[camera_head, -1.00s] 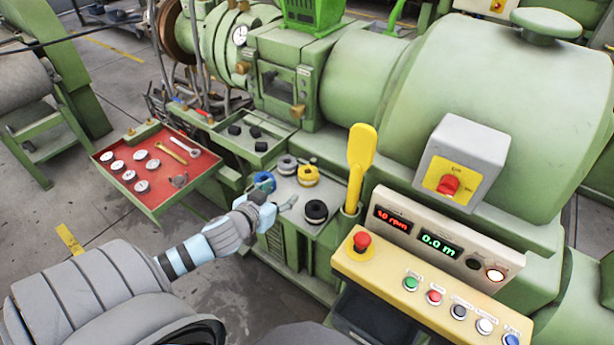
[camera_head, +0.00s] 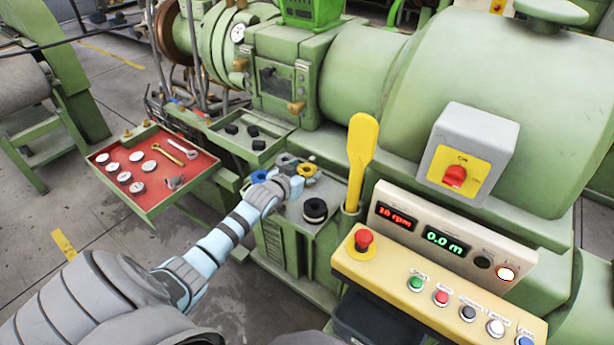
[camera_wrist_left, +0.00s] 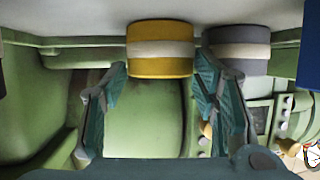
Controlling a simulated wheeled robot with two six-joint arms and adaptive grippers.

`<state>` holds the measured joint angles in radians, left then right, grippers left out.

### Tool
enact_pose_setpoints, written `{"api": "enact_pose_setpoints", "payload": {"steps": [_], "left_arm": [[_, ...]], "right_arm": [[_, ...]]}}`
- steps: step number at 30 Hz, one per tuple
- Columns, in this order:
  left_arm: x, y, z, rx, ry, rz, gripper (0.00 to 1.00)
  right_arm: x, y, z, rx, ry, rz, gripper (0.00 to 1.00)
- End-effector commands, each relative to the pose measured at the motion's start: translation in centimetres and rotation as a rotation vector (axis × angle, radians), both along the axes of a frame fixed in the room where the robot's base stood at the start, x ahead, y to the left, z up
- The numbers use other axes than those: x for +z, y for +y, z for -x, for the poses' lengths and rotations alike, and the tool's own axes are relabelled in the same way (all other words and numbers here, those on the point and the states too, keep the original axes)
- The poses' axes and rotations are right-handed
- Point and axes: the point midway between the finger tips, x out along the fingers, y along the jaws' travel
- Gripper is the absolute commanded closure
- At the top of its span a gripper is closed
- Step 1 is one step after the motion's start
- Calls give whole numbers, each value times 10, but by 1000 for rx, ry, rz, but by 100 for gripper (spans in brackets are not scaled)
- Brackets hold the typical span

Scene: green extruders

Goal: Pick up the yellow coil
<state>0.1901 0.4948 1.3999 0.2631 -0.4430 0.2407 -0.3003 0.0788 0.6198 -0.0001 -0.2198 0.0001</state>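The yellow coil (camera_head: 307,170) lies on the small green bench top in the head view, partly hidden by my left gripper (camera_head: 297,180). In the left wrist view the yellow coil (camera_wrist_left: 160,62), with a pale band around its middle, stands just beyond and between the two fingertips. My left gripper (camera_wrist_left: 163,82) is open, one finger on each side of the coil's near part. I cannot tell whether the fingers touch it. My right gripper is not in view.
A grey coil (camera_head: 287,160), a blue coil (camera_head: 259,177) and a black coil (camera_head: 315,210) share the bench top. The grey coil (camera_wrist_left: 238,50) is close beside one finger in the wrist view. A yellow scoop (camera_head: 361,150) stands upright to the right.

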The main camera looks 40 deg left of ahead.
Motion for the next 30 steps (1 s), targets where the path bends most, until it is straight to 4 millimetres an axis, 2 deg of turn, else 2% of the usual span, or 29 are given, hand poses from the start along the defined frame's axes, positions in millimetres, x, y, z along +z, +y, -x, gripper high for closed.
{"api": "enact_pose_setpoints", "payload": {"steps": [1,6,13,17,20,23,30], "left_arm": [[0,0,0,0,0,0,55],[0,0,0,0,0,0,82],[2,0,0,0,-1,0,82],[11,0,0,0,-2,-1,82],[29,0,0,-1,-3,-2,82],[58,0,0,-1,-4,-4,82],[148,0,0,-2,-6,-5,82]], "right_arm": [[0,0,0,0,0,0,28],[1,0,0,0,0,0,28],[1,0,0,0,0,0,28],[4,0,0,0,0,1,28],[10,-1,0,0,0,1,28],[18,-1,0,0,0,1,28],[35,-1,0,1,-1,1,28]]}}
